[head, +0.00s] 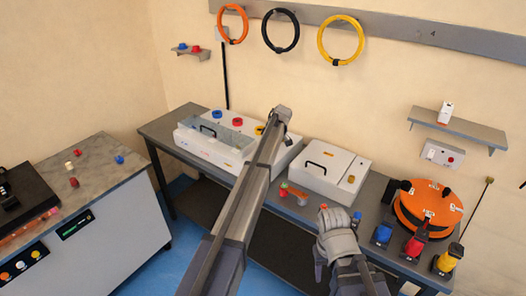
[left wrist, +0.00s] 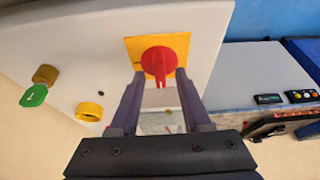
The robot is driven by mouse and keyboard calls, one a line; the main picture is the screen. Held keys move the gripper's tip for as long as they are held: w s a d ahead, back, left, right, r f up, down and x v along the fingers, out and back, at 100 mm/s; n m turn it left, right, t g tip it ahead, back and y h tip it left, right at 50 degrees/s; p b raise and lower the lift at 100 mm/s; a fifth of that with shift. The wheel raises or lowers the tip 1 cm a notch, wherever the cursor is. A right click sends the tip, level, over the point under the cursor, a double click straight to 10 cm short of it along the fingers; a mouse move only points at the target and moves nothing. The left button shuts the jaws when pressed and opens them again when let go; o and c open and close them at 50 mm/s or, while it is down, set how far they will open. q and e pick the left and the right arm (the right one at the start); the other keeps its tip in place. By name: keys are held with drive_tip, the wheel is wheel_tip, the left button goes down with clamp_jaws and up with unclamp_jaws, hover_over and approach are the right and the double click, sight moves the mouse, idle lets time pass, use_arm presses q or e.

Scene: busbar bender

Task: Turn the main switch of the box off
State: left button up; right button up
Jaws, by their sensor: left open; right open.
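In the left wrist view the main switch (left wrist: 159,62) is a red rotary knob on a yellow square plate (left wrist: 178,44). The plate is on a face of a pale box (left wrist: 60,35). The knob's grip points down in that view. My left gripper (left wrist: 158,78) is open, with one finger on each side of the knob; I cannot tell whether they touch it. In the head view my left gripper (head: 282,114) is at the back of the bench, by the long white box (head: 205,152), and the red switch is not visible there. My right gripper (head: 335,216) is open near the bench's front edge.
A white lidded case (head: 325,175) stands right of my left arm. An orange reel (head: 428,208) and several coloured tools stand farther right. A green knob (left wrist: 34,95) and a yellow ring (left wrist: 89,111) are also on the pale box. A cabinet (head: 95,235) stands at left.

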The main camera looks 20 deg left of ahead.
use_arm(q)
drive_tip(key=p+v, duration=0.6)
drive_tip(key=v, duration=0.1)
drive_tip(key=shift+s, duration=0.1)
drive_tip(key=s+d+f+m+h+b, duration=0.1)
drive_tip(key=s+d+m, duration=0.4)
drive_tip(key=s, duration=1.1)
drive_tip(key=s+d+f+m+g+h+b, duration=0.1)
drive_tip(key=s+d+m, duration=0.5)
drive_tip(key=s, duration=0.9)
drive_tip(key=s+d+f+m+h+b, duration=0.1)
drive_tip(key=s+d+f+m+b, duration=0.2)
drive_tip(key=s, duration=1.3)
drive_tip(key=d+f+m, duration=0.1)
drive_tip(key=d+m, duration=0.2)
drive_tip(key=m, duration=0.1)
drive_tip(key=shift+s+f+g, duration=0.3)
drive_tip(key=shift+s, duration=0.05)
